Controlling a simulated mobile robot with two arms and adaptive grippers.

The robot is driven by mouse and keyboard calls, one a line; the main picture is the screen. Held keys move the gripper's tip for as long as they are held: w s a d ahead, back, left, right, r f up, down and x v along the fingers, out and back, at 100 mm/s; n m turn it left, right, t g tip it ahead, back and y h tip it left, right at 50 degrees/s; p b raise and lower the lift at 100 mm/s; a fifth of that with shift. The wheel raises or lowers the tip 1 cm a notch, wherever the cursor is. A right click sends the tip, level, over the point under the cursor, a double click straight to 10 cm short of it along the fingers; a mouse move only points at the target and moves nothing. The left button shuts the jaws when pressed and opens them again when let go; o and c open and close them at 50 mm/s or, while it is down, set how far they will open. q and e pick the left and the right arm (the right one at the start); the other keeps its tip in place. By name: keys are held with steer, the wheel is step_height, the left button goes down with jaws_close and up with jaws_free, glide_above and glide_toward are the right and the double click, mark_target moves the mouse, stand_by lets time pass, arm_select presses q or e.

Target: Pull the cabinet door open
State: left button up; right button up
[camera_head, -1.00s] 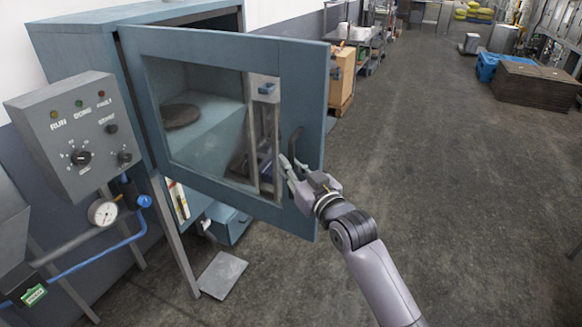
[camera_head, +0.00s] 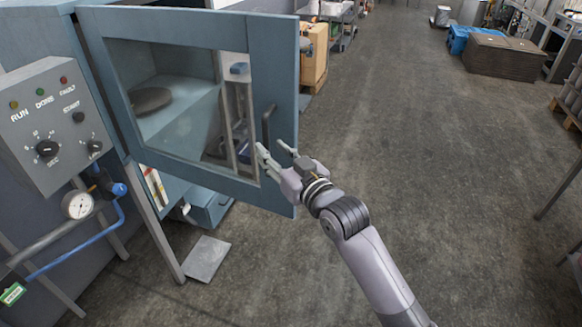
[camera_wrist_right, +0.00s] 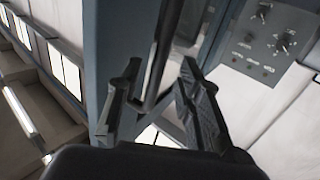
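The blue-grey cabinet door (camera_head: 190,172) with its window stands swung out from the cabinet (camera_head: 55,40) in the head view. A dark vertical handle (camera_head: 268,125) is on the door's right side; it also shows in the right wrist view (camera_wrist_right: 160,55). My right gripper (camera_head: 275,150) is open by the handle's lower end. In the right wrist view my gripper's fingers (camera_wrist_right: 155,88) are spread, with the handle's end between or just beyond them; contact is unclear. My left gripper is not in view.
A dark round pan (camera_head: 150,100) lies inside the cabinet, seen through the window. A control box (camera_head: 50,120) and a gauge (camera_head: 77,205) are at the left. A grey plate (camera_head: 206,259) lies on the floor below. The floor to the right is largely clear.

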steer(key=v, duration=0.8)
steer(key=w+d+f+m+g+h+b, duration=0.1)
steer(key=d+f+m+g+h, duration=0.3)
steer(key=f, duration=1.3)
steer(key=d+f+t+h+b, duration=0.15)
steer(key=d+f, duration=0.45)
steer(key=f, duration=1)
steer(key=s+d+f+g+h, duration=0.1)
steer(key=s+d+f, duration=0.1)
steer(key=f, duration=0.4)
steer(key=s+d+f+g+h, duration=0.1)
steer(key=s+d+f, duration=0.15)
steer(key=f, duration=0.35)
steer(key=s+d+f+m+g+h+b, duration=0.1)
steer(key=s+d+f+g, duration=0.15)
steer(key=s+f, duration=0.6)
steer(key=s+d+f+g+h, duration=0.1)
steer(key=s+d+f, duration=0.3)
steer(key=s+f, duration=0.45)
steer(key=s+d+f+g, duration=0.1)
steer(key=s+f, duration=0.3)
steer(key=s, duration=0.5)
steer(key=s+d+f+g+h+b, duration=0.1)
steer(key=s+d+f+g, duration=0.1)
steer(key=s, duration=0.7)
steer(key=s+d+f+g+h, duration=0.1)
steer(key=s+d+f+g, duration=0.1)
steer(key=s+f, duration=0.3)
steer(key=s, duration=0.4)
steer(key=shift+d+f, duration=0.4)
